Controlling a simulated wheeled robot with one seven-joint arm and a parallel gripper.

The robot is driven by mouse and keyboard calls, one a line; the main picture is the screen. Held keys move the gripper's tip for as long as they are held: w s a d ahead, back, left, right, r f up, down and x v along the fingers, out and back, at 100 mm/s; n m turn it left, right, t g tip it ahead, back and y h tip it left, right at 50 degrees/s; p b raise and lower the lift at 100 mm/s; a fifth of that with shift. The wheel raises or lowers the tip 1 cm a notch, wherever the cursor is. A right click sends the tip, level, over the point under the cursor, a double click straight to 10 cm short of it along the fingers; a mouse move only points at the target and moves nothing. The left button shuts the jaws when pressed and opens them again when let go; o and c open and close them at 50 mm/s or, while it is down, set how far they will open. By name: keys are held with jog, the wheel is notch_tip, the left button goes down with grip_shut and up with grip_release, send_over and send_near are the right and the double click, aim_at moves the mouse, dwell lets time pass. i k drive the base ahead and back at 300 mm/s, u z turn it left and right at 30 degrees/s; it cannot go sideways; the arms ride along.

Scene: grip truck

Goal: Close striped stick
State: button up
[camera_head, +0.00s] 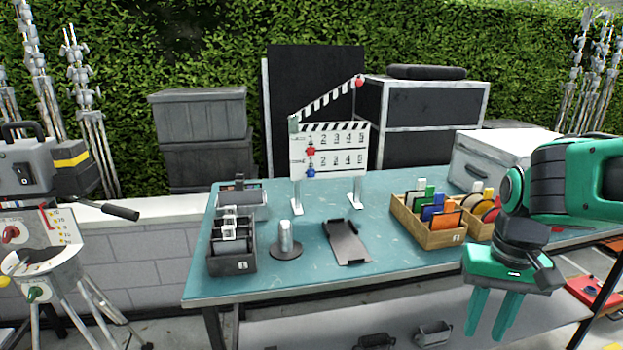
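A white clapperboard (336,158) stands upright on two white feet at the back of the teal table. Its striped stick (328,97) is raised, hinged at the left end and slanting up to the right, with a red knob (359,82) at its upper end. A wedge of space shows between the stick and the striped top edge of the board. My gripper (491,312) is green, at the lower right in front of the table edge. Its two fingers point down, apart and with nothing between them. It is well away from the stick.
The teal table (300,277) holds a black divided box (233,262), a grey cylinder on a round base (286,242), a dark clipboard-like plate (346,243) and a wooden box of coloured cards (426,230). Grey cases (424,112) stand behind. Air above the table's middle is clear.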

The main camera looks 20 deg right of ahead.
aim_at(357, 80)
jog(key=k, duration=1.3)
jog(key=z, duration=0.35)
jog(key=i, duration=1.75)
jog(key=u, duration=0.7)
